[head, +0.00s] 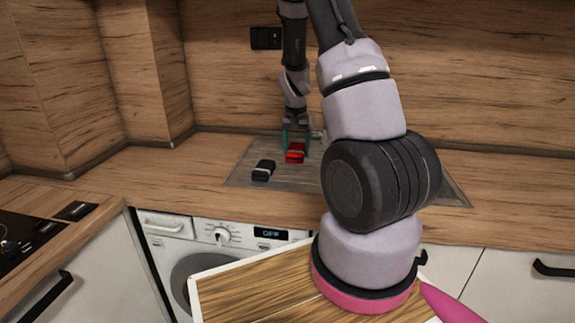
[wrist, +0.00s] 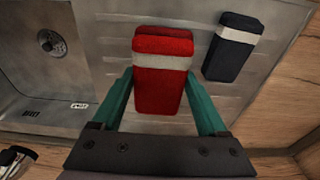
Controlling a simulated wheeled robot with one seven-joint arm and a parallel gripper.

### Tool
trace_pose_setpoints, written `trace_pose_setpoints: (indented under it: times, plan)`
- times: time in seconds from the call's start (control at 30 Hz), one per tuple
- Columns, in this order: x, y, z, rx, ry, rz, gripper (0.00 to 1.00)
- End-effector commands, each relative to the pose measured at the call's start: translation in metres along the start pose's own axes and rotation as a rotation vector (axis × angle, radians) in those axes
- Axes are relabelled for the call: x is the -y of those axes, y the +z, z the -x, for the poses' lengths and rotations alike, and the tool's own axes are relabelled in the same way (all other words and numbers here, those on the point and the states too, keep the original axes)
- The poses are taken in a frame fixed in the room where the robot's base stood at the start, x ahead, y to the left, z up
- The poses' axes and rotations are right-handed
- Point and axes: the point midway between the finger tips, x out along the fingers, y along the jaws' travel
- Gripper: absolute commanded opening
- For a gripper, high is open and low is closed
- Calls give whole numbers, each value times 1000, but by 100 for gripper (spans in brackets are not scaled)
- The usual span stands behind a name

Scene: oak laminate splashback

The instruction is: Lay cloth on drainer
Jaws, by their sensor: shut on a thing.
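A folded red cloth with a pale band (wrist: 162,72) is between the fingers of my gripper (wrist: 162,92) in the wrist view. The teal fingers press on its two sides. In the head view the red cloth (head: 295,153) is at or just above the ribbed metal drainer (head: 240,176), below my gripper (head: 296,140). I cannot tell whether it touches the drainer. The drainer's ridges also show in the wrist view (wrist: 112,62).
A dark folded cloth with a pale band (head: 263,170) lies on the drainer left of the red one; it also shows in the wrist view (wrist: 232,48). The sink basin (wrist: 45,70) is beside the drainer. My arm hides part of the counter. A washing machine (head: 217,250) stands below.

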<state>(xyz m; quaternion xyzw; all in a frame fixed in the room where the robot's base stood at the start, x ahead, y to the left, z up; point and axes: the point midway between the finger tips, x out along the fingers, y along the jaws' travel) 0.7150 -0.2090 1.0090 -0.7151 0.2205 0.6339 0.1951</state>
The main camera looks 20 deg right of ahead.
Motion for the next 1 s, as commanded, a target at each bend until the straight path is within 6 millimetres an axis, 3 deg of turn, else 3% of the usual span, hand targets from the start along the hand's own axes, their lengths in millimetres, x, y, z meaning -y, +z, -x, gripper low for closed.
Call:
trace_pose_setpoints:
  times: [0.1,0.33,0.5,0.9,0.93,0.97,1.0]
  plan:
    - [-1,3,-22,3,1,0,13]
    - [0,5,-40,1,0,3,13]
    - [0,8,-64,2,0,3,13]
    - [0,9,-72,0,-1,3,13]
    - [0,9,-72,-1,-1,3,84]
    - [0,9,-72,-1,-1,3,95]
    - [0,9,-72,-1,-1,3,100]
